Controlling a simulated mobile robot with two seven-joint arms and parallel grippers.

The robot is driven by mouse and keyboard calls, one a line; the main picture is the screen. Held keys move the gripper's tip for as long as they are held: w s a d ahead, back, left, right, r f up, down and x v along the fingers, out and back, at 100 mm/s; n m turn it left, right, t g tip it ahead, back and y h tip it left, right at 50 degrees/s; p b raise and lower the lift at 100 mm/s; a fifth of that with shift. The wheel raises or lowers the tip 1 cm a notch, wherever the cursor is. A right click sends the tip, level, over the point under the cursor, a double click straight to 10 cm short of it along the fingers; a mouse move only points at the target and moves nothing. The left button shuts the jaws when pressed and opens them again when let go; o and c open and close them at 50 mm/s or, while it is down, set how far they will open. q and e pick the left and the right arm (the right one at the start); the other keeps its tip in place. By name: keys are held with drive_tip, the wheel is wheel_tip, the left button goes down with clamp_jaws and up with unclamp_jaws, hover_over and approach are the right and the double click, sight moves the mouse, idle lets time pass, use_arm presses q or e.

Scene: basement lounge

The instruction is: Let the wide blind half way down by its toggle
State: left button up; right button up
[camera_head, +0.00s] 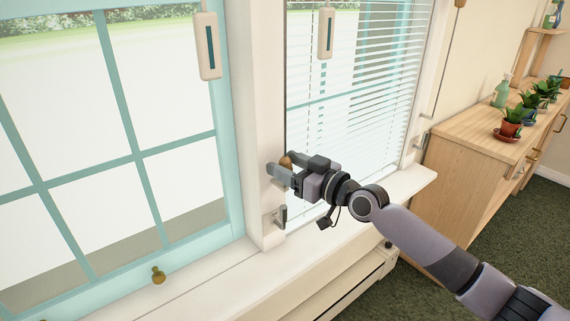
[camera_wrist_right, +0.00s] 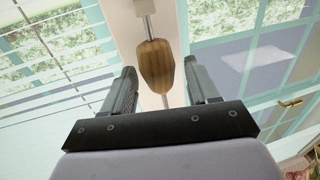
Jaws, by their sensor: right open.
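A white slatted blind (camera_head: 395,85) hangs over the right-hand window; its slats also show at the left of the right wrist view (camera_wrist_right: 45,75). A wooden toggle (camera_head: 286,161) hangs by the post between the two windows, partly hidden by my right gripper (camera_head: 280,165). In the right wrist view the brown toggle (camera_wrist_right: 155,65) hangs below a metal piece, between and slightly beyond the open fingers (camera_wrist_right: 159,75). A gap shows on each side of it. Another toggle (camera_head: 460,3) hangs at the top right. My left gripper is out of view.
A metal cleat (camera_head: 281,216) sits on the post below my gripper. Another cleat (camera_head: 421,140) is on the right frame. The white sill (camera_head: 210,283) runs below the windows. A wooden cabinet (camera_head: 465,165) with potted plants (camera_head: 509,124) stands at the right.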

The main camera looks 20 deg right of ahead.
drive_tip(key=shift+w+a, duration=0.25)
drive_tip(key=shift+w, duration=0.1)
drive_tip(key=c, duration=1)
clamp_jaws()
